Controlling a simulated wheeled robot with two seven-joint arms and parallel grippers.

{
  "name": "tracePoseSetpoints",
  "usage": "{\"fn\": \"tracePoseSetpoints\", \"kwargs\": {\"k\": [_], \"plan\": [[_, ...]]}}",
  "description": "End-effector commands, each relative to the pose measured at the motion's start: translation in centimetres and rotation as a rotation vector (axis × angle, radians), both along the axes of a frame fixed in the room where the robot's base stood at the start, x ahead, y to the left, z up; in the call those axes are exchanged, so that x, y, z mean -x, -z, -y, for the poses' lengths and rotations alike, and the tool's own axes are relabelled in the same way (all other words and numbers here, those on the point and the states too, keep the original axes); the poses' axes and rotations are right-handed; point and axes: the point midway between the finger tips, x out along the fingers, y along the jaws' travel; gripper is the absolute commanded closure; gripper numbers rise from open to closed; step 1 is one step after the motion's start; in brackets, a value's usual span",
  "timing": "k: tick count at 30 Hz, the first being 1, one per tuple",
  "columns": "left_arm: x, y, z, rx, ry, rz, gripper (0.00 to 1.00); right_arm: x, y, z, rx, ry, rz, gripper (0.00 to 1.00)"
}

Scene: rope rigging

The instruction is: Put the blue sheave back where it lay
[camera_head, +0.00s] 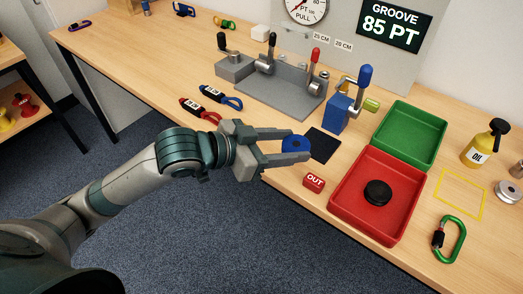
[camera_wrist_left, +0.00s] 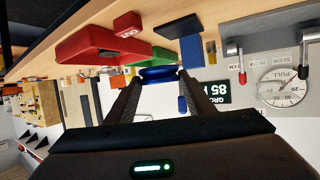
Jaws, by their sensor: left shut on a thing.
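My left gripper (camera_head: 303,146) is shut on the blue sheave (camera_head: 295,142), which sits between its two fingers near the table's front edge. The sheave also shows in the left wrist view (camera_wrist_left: 158,74), between the fingertips. A black square mat (camera_head: 324,147) lies just to the right of the sheave and looks bare. Whether the sheave touches the table is hard to tell. A yellow outlined square (camera_head: 461,193) on the table at the right is empty. My right gripper is not in view.
A red tray (camera_head: 345,212) holds a black sheave (camera_head: 378,192); an empty green tray (camera_head: 410,133) stands behind it. A red OUT block (camera_head: 314,183) lies near the front edge. A green carabiner (camera_head: 449,240) lies at right.

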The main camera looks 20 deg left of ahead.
Motion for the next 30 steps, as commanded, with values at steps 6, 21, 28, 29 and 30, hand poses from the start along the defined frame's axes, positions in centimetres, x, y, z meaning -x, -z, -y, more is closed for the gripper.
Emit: {"fn": "tracePoseSetpoints", "kwargs": {"k": [6,21,28,29,30], "plan": [[-0.4,0.7,-0.5,-0.001,0.0,0.002,0.8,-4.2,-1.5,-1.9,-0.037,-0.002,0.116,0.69],[-5.2,5.2,-7.0,-0.002,-0.004,-0.003,0.8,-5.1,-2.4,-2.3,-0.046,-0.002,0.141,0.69],[-6.2,6.1,-8.1,0.0,0.0,0.0,0.8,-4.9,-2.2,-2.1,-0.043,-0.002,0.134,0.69],[-6.2,6.1,-8.2,0.001,0.0,0.001,0.8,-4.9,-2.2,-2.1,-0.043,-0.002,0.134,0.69],[-6.2,6.1,-8.2,0.0,0.0,0.001,0.8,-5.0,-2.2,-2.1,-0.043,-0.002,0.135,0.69]]}}
